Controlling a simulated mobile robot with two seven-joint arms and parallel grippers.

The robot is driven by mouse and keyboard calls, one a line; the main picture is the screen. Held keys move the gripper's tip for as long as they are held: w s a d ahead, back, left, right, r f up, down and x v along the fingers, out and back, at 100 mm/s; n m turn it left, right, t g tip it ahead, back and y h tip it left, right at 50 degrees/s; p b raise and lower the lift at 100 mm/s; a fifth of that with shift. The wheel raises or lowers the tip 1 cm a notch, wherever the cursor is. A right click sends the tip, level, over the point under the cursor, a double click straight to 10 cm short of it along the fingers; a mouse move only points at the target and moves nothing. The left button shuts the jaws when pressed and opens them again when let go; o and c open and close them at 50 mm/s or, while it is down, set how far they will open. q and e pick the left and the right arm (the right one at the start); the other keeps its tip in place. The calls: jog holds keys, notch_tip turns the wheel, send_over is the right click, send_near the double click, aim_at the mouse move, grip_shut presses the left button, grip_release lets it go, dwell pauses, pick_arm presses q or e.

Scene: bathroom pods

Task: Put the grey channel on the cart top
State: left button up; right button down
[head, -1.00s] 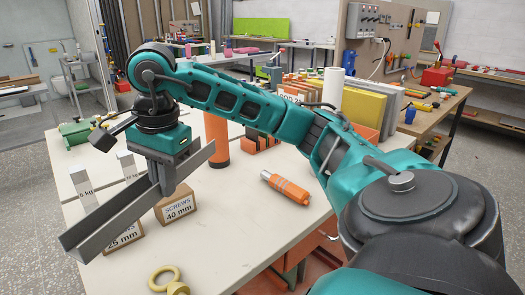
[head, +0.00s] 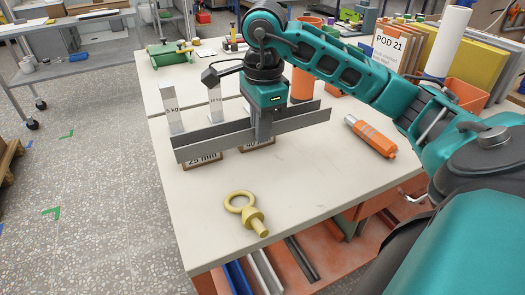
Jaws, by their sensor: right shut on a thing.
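The grey channel (head: 300,122), a long metal profile, is held across my right gripper (head: 263,126). The gripper is shut on it near its middle and points down. The channel is over the workbench, in front of two labelled boxes and partly hiding them; I cannot tell its exact height above the bench. A grey wheeled cart stands on the floor at the upper left, well away from the channel, and its top (head: 62,24) shows only partly at the picture's edge. My left gripper is not in view.
The workbench (head: 310,190) carries a yellow eye bolt (head: 246,213), an orange tool (head: 371,136), an orange cylinder (head: 303,84) and two upright pale weights (head: 170,108). A green object (head: 169,55) lies at its far left corner.

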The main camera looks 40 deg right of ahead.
aim_at(261, 171)
notch_tip(261, 171, down, 9)
jog(key=shift+r+b, duration=0.15)
jog(key=shift+b, duration=0.35)
jog(key=c, duration=1.2)
grip_release()
jog(key=shift+c, duration=0.2)
notch_tip(261, 171, up, 12)
jog(key=p, duration=0.1)
jog(key=shift+s+p, duration=0.35)
jog(key=shift+p, duration=0.05)
jog(key=shift+a, duration=0.1)
